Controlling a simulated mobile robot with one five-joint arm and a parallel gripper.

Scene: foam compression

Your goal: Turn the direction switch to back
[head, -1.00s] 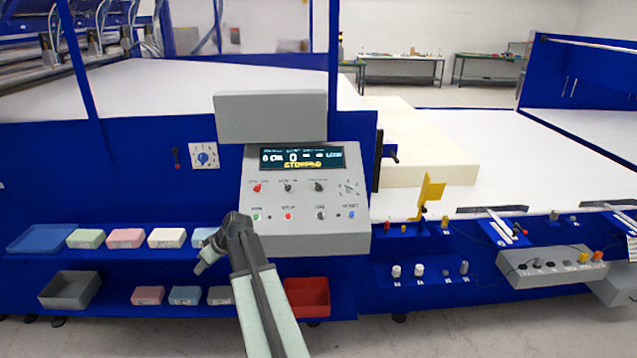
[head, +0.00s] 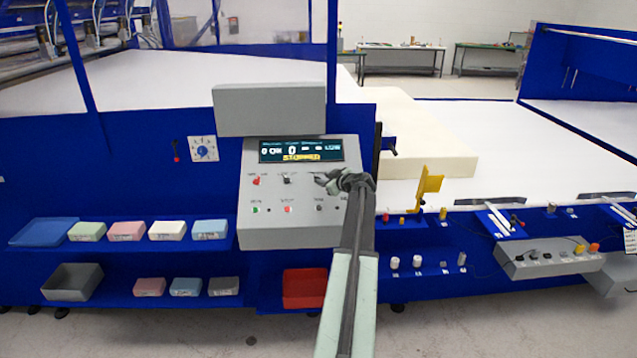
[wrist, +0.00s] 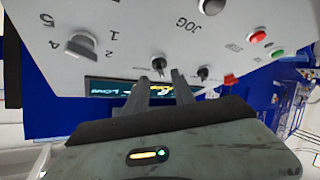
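The grey control panel (head: 290,236) bears buttons and switches; its screen reads STOPPED. In the wrist view, two small black switches, one left (wrist: 158,65) and one right (wrist: 203,72), sit in one row near the screen. Their labels are not readable, so I cannot tell which is the direction switch. My gripper (head: 322,179) is over the panel's upper right, hiding controls there in the head view. In the wrist view my gripper (wrist: 160,80) is open, its two fingers apart. The left switch lies just beyond the fingertips, in line with the gap. Contact is not clear.
A numbered selector knob (wrist: 82,45) is left of the switches in the wrist view. A red button (wrist: 230,79) is on the right, and a black JOG knob (wrist: 211,5) is at the top. A yellow bracket (head: 428,184) stands right of the panel.

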